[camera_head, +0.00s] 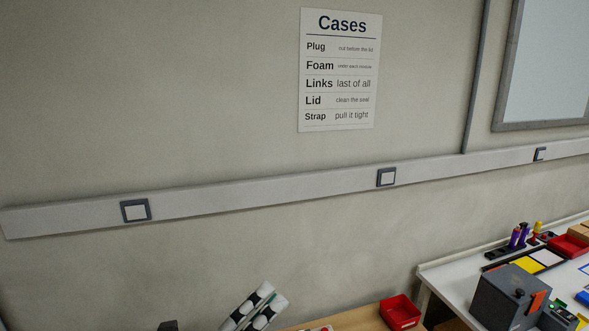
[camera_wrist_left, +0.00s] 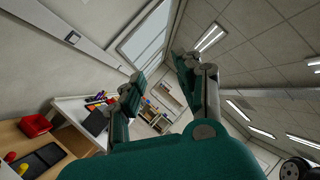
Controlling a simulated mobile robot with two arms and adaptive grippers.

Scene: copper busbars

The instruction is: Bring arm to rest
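My left gripper (camera_wrist_left: 158,70) shows large in the left wrist view. Its green and grey fingers stand apart with nothing between them, so it is open and empty. It is raised and tilted, and past its fingers lie a wall, a ceiling and a distant part of the room. In the head view only a few partial shapes show at the bottom edge, and I cannot make out the gripper's fingers there. My right gripper is in neither view.
A wooden table (camera_head: 352,320) with a red bin (camera_head: 400,312) stands at the bottom. Right of it, a white bench (camera_head: 453,274) carries a dark grey box (camera_head: 507,297). Wall trunking (camera_head: 270,192) runs behind, below a sign (camera_head: 340,70).

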